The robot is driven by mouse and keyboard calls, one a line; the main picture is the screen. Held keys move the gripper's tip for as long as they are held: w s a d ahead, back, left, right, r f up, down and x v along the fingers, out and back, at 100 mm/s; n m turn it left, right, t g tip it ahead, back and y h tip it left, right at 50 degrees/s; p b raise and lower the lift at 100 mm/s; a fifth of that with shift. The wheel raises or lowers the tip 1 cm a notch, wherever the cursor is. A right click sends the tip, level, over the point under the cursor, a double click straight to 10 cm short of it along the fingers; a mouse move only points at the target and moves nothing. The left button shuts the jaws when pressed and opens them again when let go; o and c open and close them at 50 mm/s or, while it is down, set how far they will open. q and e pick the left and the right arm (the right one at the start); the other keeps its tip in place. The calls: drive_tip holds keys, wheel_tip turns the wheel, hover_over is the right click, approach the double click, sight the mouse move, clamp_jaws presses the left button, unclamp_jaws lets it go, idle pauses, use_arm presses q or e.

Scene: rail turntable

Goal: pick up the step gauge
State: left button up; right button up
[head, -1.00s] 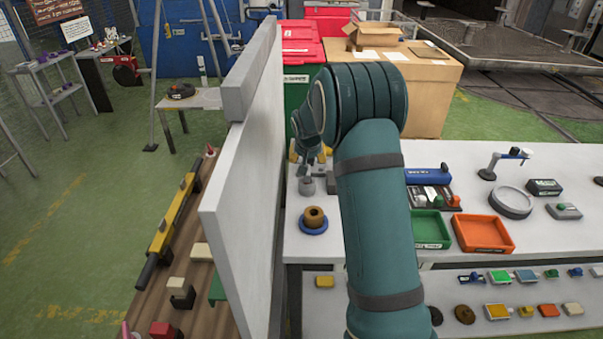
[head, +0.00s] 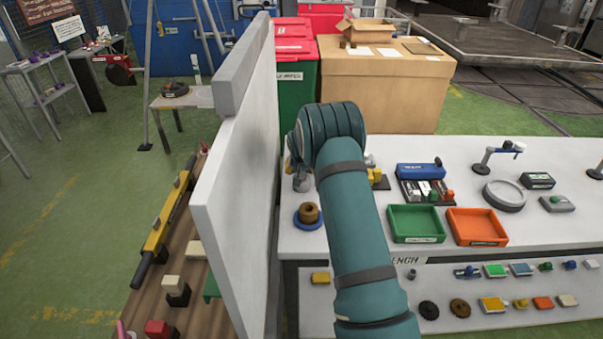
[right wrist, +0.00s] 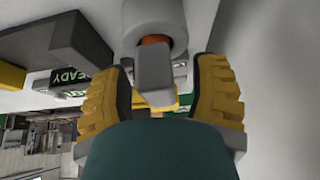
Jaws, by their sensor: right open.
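I cannot tell for certain which thing is the step gauge. A small grey piece (head: 302,183) stands on the white bench beside the tall white panel, partly hidden by my right arm. My right gripper (right wrist: 166,75) is open in the right wrist view, its two yellow-padded fingers apart. A grey cylinder with a squarish end (right wrist: 155,75) shows between and beyond the fingers; I see no clear contact. In the head view my own wrist mostly hides the gripper. A yellow and black piece (head: 378,179) sits just right of my arm. My left gripper is not in view.
The white panel (head: 235,190) rises close along the bench's left side. A brown ring part on a blue base (head: 308,215), a green tray (head: 416,222), an orange tray (head: 477,226) and a blue box (head: 420,170) occupy the bench. A lower shelf holds several small parts.

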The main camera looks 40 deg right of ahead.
clamp_jaws()
idle(0.4)
